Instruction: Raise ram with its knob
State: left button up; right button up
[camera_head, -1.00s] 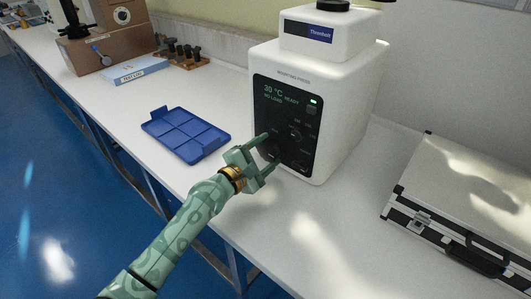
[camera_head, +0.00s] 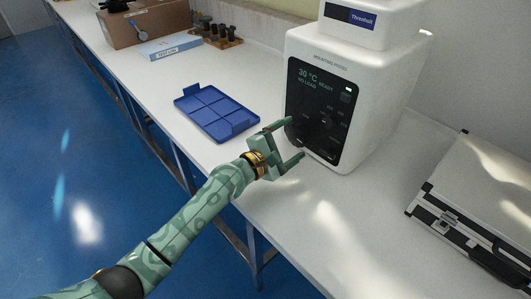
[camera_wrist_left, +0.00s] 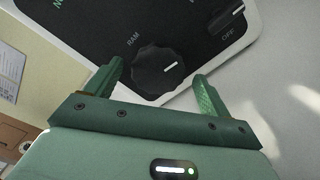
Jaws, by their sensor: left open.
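The white mounting press (camera_head: 385,95) stands on the bench in the head view, its black panel reading 30 °C, READY and NO LOAD. The ram knob (camera_wrist_left: 160,70) is black and ridged with a white pointer line, next to the label RAM in the left wrist view. My left gripper (camera_head: 295,140) is open in front of the lower panel. In the left wrist view its two fingers (camera_wrist_left: 158,85) stand to either side of the knob, with visible gaps. In the head view the knob is hard to make out against the dark panel. My right gripper is not in view.
A blue divided tray (camera_head: 215,112) lies left of the press. A silver case (camera_head: 480,195) lies to the right. A brown box (camera_head: 150,22), a blue-and-white box (camera_head: 169,47) and a holder with dark pieces (camera_head: 217,34) stand farther back. The bench front is clear.

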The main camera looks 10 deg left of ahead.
pick_arm(q)
jog(key=p+v, duration=0.1)
jog(key=v, duration=1.3)
jog(key=shift+s+a+r, duration=0.1)
jog(key=shift+s+a, duration=0.15)
jog(key=shift+s, duration=0.05)
